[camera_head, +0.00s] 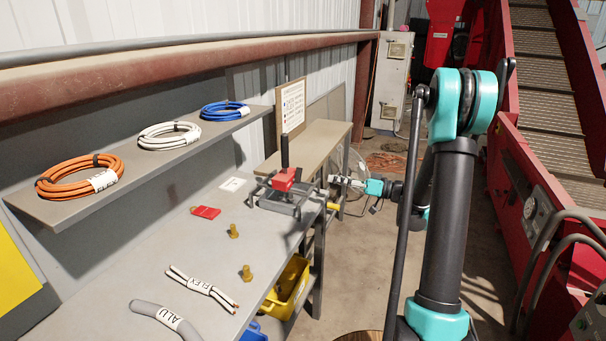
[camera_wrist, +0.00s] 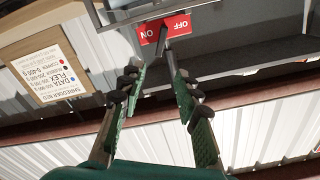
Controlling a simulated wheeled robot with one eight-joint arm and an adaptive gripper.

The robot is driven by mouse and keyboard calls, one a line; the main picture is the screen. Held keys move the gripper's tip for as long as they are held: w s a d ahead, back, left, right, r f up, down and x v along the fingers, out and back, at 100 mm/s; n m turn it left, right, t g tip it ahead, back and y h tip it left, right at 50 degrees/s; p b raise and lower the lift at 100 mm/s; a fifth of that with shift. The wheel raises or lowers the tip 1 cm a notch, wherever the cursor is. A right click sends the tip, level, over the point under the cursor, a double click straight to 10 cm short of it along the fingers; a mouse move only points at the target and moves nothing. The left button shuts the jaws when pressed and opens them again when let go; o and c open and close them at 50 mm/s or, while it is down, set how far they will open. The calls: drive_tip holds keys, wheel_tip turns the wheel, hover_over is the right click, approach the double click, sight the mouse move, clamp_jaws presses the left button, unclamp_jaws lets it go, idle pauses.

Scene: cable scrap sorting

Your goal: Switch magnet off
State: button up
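The magnet unit is a grey frame (camera_head: 290,205) on the workbench with a red block (camera_head: 284,178) and an upright black lever (camera_head: 285,150). In the wrist view its red plate (camera_wrist: 166,27) reads ON and OFF, upside down. The black lever (camera_wrist: 162,42) shows in front of the plate, between the two words. My gripper (camera_head: 335,179) is just right of the unit, pointing at it. In the wrist view my gripper (camera_wrist: 154,66) is open and empty. The lever lies just beyond its fingertips, apart from them as far as I can tell.
A sign board (camera_head: 291,106) stands behind the unit. The bench (camera_head: 220,235) holds a red tag (camera_head: 206,212), brass pieces (camera_head: 246,273) and cable pieces (camera_head: 204,286). Cable coils lie on the shelf (camera_head: 122,180). A yellow bin (camera_head: 288,288) sits below. Red machinery (camera_head: 540,180) stands right.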

sight(298, 175)
drive_tip(key=x, duration=1.3)
clamp_jaws()
